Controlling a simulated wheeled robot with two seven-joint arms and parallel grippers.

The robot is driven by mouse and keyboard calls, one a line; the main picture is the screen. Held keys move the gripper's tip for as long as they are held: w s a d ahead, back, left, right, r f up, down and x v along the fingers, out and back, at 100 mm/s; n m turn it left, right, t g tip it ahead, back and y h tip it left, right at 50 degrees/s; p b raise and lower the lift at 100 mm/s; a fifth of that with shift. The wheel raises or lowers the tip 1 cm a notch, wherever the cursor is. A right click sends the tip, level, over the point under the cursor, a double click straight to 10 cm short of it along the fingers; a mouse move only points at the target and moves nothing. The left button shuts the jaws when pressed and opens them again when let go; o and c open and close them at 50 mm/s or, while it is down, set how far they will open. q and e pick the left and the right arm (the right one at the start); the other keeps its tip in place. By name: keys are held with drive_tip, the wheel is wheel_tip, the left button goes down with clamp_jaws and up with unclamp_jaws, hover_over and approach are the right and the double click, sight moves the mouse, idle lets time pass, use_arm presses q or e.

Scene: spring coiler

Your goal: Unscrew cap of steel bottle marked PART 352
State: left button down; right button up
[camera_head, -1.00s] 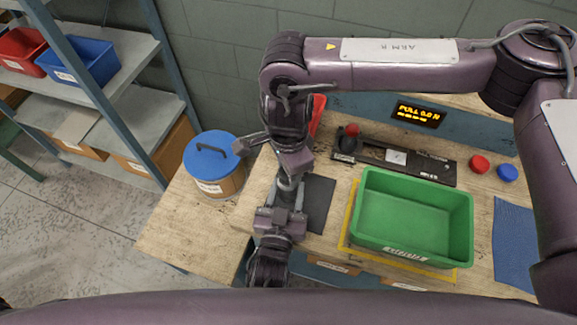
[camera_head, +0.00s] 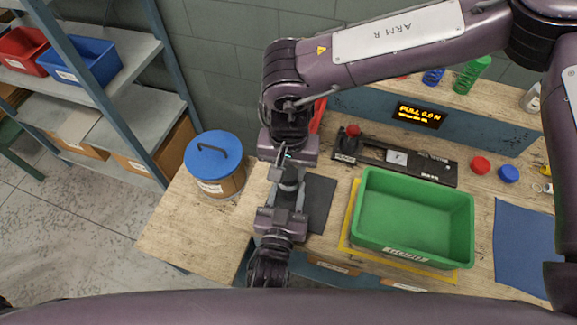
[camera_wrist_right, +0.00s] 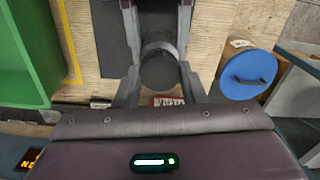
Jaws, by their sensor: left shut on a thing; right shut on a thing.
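The steel bottle (camera_head: 288,184) stands upright between my two grippers over the dark mat (camera_head: 319,203). Only a small grey part of it shows in the head view, and no PART 352 marking is readable there. Its round dark cap (camera_wrist_right: 158,69) faces the right wrist camera. My left gripper (camera_head: 284,205) is shut on the bottle's body from the near side. My right gripper (camera_head: 287,174) is above it, shut on the cap, with one finger on each side in the wrist view (camera_wrist_right: 158,75). I cannot tell whether the cap has lifted off the bottle.
A green bin (camera_head: 412,250) on a yellow mat stands to the right. A black fixture with a red knob (camera_head: 352,130) lies behind. A blue-lidded drum (camera_head: 213,160) stands left. Red (camera_head: 480,165) and blue (camera_head: 508,173) caps lie right.

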drive_tip(key=shift+r, duration=0.1)
drive_tip(key=shift+r, duration=1)
drive_tip(key=shift+r, duration=1.95)
drive_tip(key=d+f+m, duration=0.4)
drive_tip(key=d+m, duration=0.2)
hover_over(316, 190)
wheel_tip(316, 190, down, 5)
drive_tip(key=shift+f, duration=2.6)
